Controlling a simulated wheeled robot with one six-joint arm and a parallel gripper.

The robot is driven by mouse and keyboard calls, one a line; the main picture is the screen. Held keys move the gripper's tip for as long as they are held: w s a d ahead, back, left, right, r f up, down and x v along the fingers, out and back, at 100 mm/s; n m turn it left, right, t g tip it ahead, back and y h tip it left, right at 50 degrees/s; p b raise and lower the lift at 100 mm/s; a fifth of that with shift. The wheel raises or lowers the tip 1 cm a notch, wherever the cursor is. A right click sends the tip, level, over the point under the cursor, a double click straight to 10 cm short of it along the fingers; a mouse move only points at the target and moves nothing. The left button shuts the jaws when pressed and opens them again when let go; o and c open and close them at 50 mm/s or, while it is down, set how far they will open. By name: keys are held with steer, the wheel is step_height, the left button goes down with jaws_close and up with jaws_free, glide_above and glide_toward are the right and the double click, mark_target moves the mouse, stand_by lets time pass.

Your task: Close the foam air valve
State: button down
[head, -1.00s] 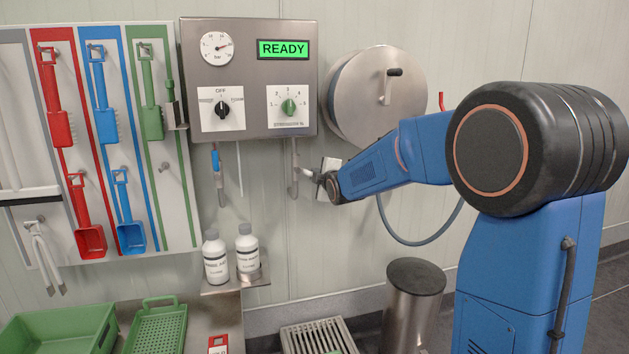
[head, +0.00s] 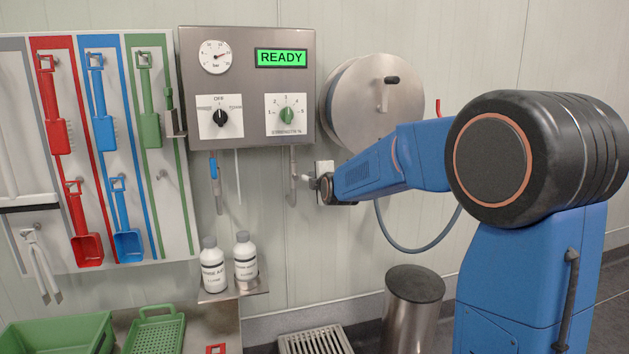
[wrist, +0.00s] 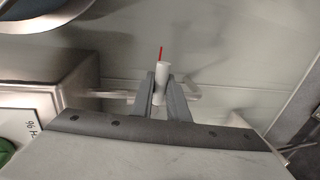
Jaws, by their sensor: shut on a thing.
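My gripper (wrist: 160,92) is shut on a small white cylinder (wrist: 162,72) with a thin red tip. The cylinder stands between the two grey fingers in the wrist view. In the head view my gripper (head: 308,182) is just right of the right-hand pipe (head: 293,168) under the steel cabinet (head: 248,140). That pipe runs behind the fingers in the wrist view (wrist: 108,93). No label shows on the held piece, and I cannot tell its valve position. A blue handle (head: 213,169) sits on the left-hand pipe, away from my gripper.
The cabinet carries a gauge, two knobs and a green READY display (head: 282,58). A hose reel (head: 370,100) is close above my forearm. Two white bottles (head: 212,268) stand on a low shelf. A steel bin (head: 414,305) stands below my arm.

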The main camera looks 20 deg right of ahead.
steer(key=c, duration=1.7)
jaws_free()
steer(key=shift+a+r, duration=0.1)
steer(key=shift+a, duration=0.05)
steer(key=shift+s, duration=0.15)
steer(key=s+r, duration=0.1)
steer(key=s, duration=0.4)
steer(key=s+r, duration=0.1)
steer(key=s, duration=0.5)
steer(key=s+r, duration=0.1)
steer(key=s, duration=0.4)
steer(key=shift+s+r, duration=0.15)
steer(key=shift+s, duration=0.25)
